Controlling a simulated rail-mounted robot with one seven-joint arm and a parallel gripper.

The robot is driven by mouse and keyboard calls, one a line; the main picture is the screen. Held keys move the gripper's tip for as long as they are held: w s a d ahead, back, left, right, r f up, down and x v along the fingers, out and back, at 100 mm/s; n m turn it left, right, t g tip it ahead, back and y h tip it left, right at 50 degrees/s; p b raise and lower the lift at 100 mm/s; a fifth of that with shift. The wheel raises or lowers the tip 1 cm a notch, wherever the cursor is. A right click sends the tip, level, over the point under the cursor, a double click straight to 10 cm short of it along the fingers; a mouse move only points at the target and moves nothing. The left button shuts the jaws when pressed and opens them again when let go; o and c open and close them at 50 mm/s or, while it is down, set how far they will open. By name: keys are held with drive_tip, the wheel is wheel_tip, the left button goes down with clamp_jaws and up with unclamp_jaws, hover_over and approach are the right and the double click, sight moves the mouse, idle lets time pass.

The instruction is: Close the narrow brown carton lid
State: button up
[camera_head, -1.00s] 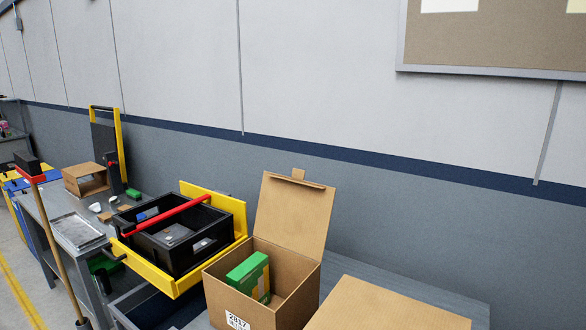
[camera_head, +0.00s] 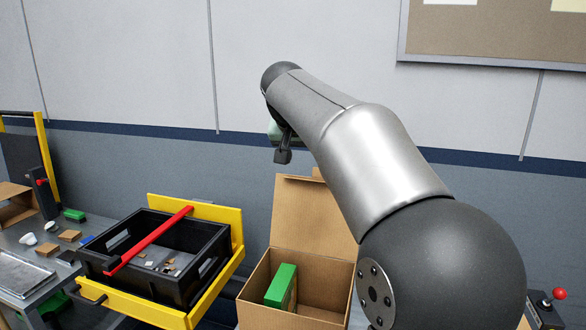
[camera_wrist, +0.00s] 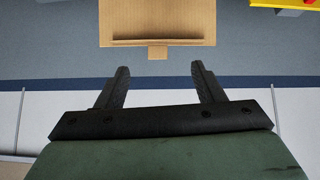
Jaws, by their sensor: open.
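The narrow brown carton (camera_head: 322,275) stands open on the bench in the head view, with a green box (camera_head: 281,287) inside. Its lid (camera_head: 300,215) stands up at the back, partly hidden by my arm. In the wrist view the lid (camera_wrist: 157,22) shows upside down at the top, with a slot and a small tab (camera_wrist: 157,52) at its free edge. My gripper (camera_wrist: 160,78) is open and empty, its two fingers spread to either side of the tab's line and apart from it. In the head view my gripper (camera_head: 283,155) is mostly hidden behind my arm, above the lid.
A black tote (camera_head: 160,245) with a red bar (camera_head: 150,240) sits in a yellow frame left of the carton. A grey bench (camera_head: 30,250) with small parts is farther left. A red-knobbed control (camera_head: 558,294) is at the lower right. The wall is behind.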

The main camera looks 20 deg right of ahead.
wheel_tip(320, 180, up, 3)
drive_tip(key=w+d+m, duration=0.1)
drive_tip(key=w+d, duration=0.1)
drive_tip(key=p, duration=0.4)
approach(319, 180)
drive_tip(key=shift+t+h, duration=0.3)
drive_tip(key=x, duration=0.4)
drive_tip(key=w+r+x, duration=0.1)
drive_tip(key=x, duration=0.2)
drive_tip(key=shift+w+d, duration=0.1)
drive_tip(key=shift+d, duration=0.3)
clamp_jaws()
